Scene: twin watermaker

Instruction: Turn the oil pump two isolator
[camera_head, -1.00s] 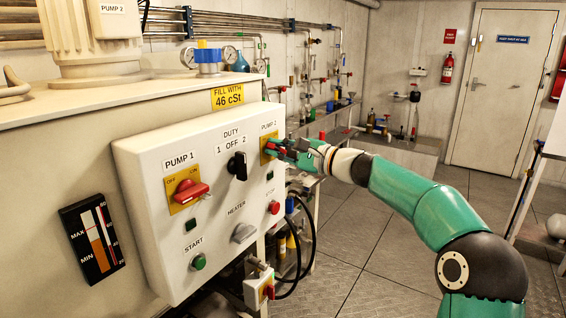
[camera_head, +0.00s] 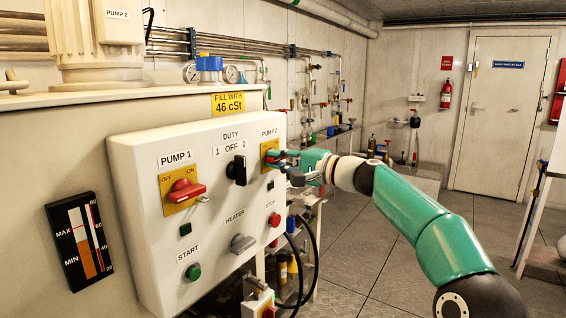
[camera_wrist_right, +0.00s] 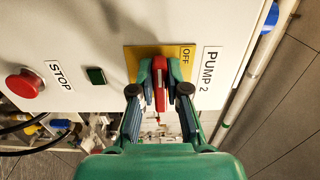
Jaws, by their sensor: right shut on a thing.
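The pump 2 isolator has a red handle on a yellow plate (camera_head: 265,152) under the PUMP 2 label, at the right side of the white control panel (camera_head: 150,250). My right gripper (camera_head: 277,160) reaches it from the right and hides most of the handle in the head view. In the right wrist view, the red isolator handle (camera_wrist_right: 160,78) stands between the two fingers of my right gripper (camera_wrist_right: 160,92), which are shut on it. The OFF mark shows on the yellow plate (camera_wrist_right: 187,58); the ON mark is hidden. My left gripper is not in view.
The panel also carries the pump 1 isolator (camera_head: 185,189), a black duty switch (camera_head: 237,170), a heater knob (camera_head: 243,242), a green start button (camera_head: 193,272) and a red stop button (camera_head: 274,219). Black cables (camera_head: 310,250) hang below right. The floor at right is open.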

